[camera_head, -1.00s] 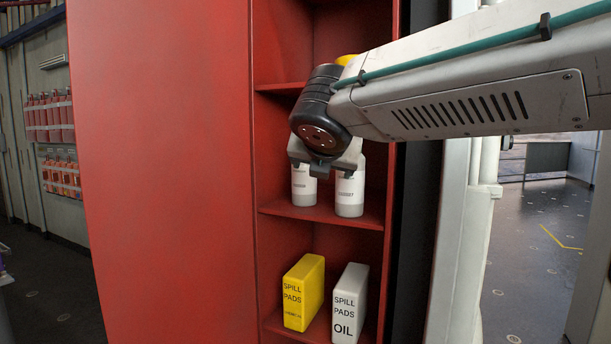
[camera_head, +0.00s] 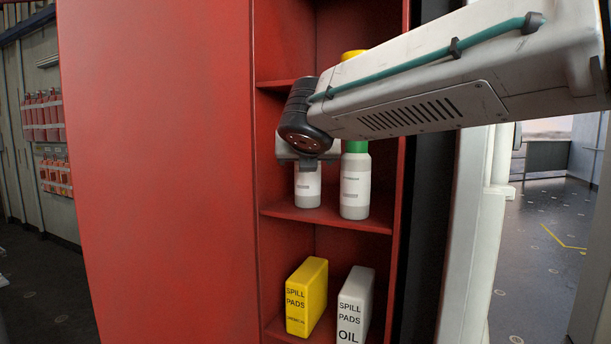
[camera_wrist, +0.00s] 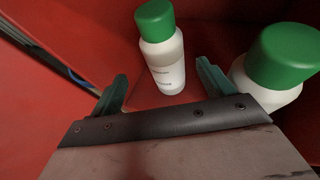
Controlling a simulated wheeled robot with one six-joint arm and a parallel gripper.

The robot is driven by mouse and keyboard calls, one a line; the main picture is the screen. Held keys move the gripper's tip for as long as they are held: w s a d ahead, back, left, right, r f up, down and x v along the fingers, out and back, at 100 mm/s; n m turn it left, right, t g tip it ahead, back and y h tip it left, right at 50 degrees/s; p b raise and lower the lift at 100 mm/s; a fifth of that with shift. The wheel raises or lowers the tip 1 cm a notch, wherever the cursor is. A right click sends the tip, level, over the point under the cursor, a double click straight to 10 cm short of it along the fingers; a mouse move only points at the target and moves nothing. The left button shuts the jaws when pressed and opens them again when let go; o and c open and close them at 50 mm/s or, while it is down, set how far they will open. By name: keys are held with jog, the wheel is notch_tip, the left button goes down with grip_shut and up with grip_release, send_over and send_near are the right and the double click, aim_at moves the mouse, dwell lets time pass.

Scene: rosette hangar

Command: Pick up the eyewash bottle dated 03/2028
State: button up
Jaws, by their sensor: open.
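Two white eyewash bottles with green caps stand upright on the middle shelf of the red cabinet. The left bottle (camera_head: 308,186) is partly hidden by my gripper in the head view; in the wrist view the left bottle (camera_wrist: 163,58) stands ahead, between the lines of my fingers. The right bottle (camera_head: 355,185) stands beside it; in the wrist view the right bottle (camera_wrist: 278,65) is close, just right of my right finger. The label dates are too small to read. My gripper (camera_wrist: 160,90) is open and empty, and its fingertips are short of the left bottle.
The red cabinet's side panel (camera_head: 160,170) rises at the left. On the shelf below stand a yellow spill pads box (camera_head: 307,297) and a grey oil spill pads box (camera_head: 354,305). A yellow-topped item (camera_head: 352,54) shows on the upper shelf.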

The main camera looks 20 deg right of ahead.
jog(key=x, duration=0.8)
jog(key=shift+s+d+r, duration=0.1)
jog(key=shift+d, duration=0.2)
jog(key=c, duration=1.3)
jog(key=shift+r, duration=0.1)
